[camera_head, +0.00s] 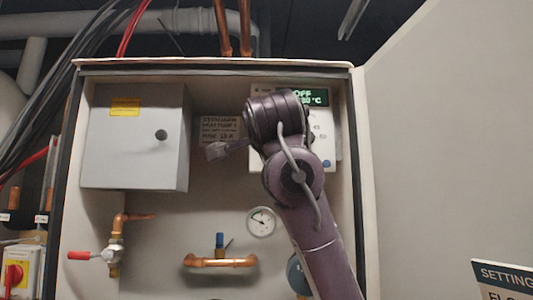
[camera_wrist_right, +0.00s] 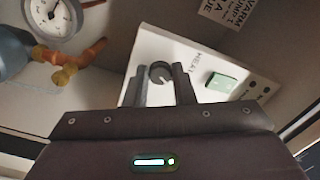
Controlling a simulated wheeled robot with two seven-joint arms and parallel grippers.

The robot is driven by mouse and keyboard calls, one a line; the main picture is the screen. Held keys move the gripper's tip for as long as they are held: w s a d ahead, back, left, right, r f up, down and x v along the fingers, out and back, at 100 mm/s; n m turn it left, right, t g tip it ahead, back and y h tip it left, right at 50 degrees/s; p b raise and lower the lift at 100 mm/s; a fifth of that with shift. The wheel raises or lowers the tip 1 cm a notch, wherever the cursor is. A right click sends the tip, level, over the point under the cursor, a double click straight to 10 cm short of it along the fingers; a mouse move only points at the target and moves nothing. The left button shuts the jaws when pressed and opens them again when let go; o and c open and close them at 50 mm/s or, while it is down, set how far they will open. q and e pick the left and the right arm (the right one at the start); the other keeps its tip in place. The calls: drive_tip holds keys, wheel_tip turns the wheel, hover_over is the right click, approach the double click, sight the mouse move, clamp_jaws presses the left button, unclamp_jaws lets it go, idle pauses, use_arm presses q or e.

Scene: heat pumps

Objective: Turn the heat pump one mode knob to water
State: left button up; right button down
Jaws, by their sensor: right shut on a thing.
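The white heat pump control panel (camera_head: 326,148) is at the upper right inside the cabinet. Its green display (camera_head: 303,97) reads OFF and what looks like 80 °C. The dark round mode knob (camera_wrist_right: 160,72) is on the panel in the right wrist view, close to a HEAT label (camera_wrist_right: 200,60); which position it points to is not clear. My right gripper (camera_wrist_right: 162,75) has one finger on each side of the knob and is shut on it. In the head view my right arm covers the knob and the middle of the panel. My left gripper is not in view.
A grey box (camera_head: 135,150) with a black knob is left of the panel. Below are a round gauge (camera_head: 261,222), a copper pipe (camera_head: 220,262) with a blue-topped fitting, and a red-handled valve (camera_head: 92,256). The open cabinet door (camera_head: 450,140) borders the right side.

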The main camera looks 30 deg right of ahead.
drive_tip(key=c, duration=1.2)
unclamp_jaws()
drive_tip(key=b+v, duration=0.3)
drive_tip(key=v, duration=0.5)
drive_tip(key=shift+b, duration=0.3)
drive_tip(key=shift+w+d, duration=0.1)
drive_tip(key=shift+d, duration=0.05)
